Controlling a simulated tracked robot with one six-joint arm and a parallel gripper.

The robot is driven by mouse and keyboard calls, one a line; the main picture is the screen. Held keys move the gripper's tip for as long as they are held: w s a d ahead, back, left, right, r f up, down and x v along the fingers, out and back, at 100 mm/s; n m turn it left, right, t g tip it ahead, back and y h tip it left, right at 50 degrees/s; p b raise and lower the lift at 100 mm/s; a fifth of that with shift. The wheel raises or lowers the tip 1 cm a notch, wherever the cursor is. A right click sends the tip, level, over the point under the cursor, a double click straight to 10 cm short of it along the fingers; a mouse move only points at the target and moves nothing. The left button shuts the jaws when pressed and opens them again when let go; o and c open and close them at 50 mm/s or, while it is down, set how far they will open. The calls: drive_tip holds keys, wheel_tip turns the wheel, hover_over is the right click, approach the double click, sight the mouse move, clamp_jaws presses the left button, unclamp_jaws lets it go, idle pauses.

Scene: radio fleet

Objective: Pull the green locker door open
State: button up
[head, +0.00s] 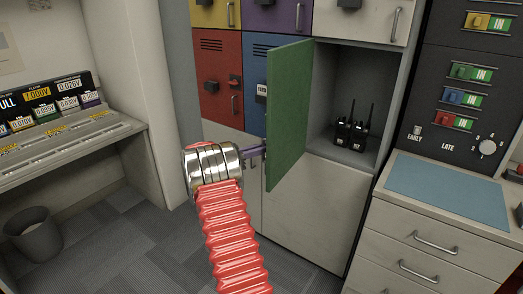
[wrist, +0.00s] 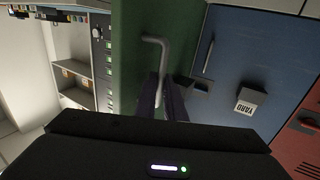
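The green locker door (head: 289,115) is swung out wide from its compartment, seen nearly edge-on in the head view. In the wrist view the green door (wrist: 130,70) fills the upper middle, with its grey bar handle (wrist: 155,42) on this face. My gripper (wrist: 163,92) has its dark fingers close together around the end of that handle and appears shut on it. In the head view my gripper (head: 263,149) reaches the outer face of the door from the left; the door hides the handle and the fingertips there.
Two black radios (head: 350,132) stand inside the open compartment (head: 381,75). Blue (head: 256,85) and red (head: 216,75) lockers are left of the door. A drawer cabinet (head: 440,235) stands at right, a desk (head: 75,145) and bin (head: 33,236) at left. Carpet (head: 130,255) is clear between.

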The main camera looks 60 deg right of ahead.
drive_tip(key=o, duration=0.4)
drive_tip(key=shift+s+a, duration=0.1)
drive_tip(key=shift+o, duration=0.2)
drive_tip(key=v, duration=1.4)
drive_tip(key=shift+f, duration=0.1)
